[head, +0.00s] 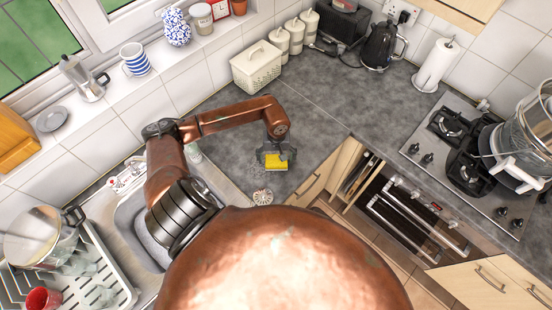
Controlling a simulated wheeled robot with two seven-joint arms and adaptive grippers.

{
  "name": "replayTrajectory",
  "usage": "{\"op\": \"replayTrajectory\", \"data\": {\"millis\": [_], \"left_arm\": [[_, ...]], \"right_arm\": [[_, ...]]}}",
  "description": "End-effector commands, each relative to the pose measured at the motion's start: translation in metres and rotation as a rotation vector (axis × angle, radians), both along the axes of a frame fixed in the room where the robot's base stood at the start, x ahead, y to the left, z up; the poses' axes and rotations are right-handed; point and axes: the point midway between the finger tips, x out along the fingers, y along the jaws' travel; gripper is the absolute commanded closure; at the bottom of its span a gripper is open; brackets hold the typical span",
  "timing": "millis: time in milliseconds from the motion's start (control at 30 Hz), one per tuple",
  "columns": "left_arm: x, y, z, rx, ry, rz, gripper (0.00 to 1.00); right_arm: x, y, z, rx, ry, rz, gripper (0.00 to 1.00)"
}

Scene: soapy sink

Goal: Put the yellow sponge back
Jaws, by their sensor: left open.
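The yellow sponge (276,162) lies on the grey worktop, right of the sink and near the worktop's front edge. My left gripper (276,158) is directly over the sponge as seen from the head, with its fingers open. Its fingers partly cover the sponge, and I cannot tell whether they touch it. The sink (150,247) is at the lower left, largely hidden behind my left arm. My right gripper is not in view.
A round white strainer-like item (263,197) lies near the sponge. A draining rack (115,270) with dishes stands left of the sink. The worktop (330,110) behind the gripper is clear.

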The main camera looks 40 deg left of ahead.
Motion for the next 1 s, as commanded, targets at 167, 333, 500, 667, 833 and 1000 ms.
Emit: {"op": "replayTrajectory", "data": {"millis": [167, 333, 500, 667, 833, 1000], "left_arm": [[0.002, 0.002, 0.025, 0.004, -0.005, -0.002, 0.18], [0.002, 0.002, 0.062, 0.005, -0.005, -0.001, 0.18], [0.001, 0.001, 0.095, 0.003, -0.004, 0.000, 0.18], [0.001, 0.000, 0.114, 0.001, -0.002, 0.000, 0.18], [0.000, 0.000, 0.121, 0.001, -0.001, 0.000, 0.18], [0.000, 0.000, 0.122, 0.000, 0.000, 0.000, 0.18]], "right_arm": [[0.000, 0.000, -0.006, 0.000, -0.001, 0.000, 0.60], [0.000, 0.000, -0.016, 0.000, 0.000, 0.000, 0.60], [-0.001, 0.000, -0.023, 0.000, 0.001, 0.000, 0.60], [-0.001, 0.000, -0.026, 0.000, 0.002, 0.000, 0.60], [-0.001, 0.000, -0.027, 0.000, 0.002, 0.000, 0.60], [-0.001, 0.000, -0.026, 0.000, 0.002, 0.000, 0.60]]}}
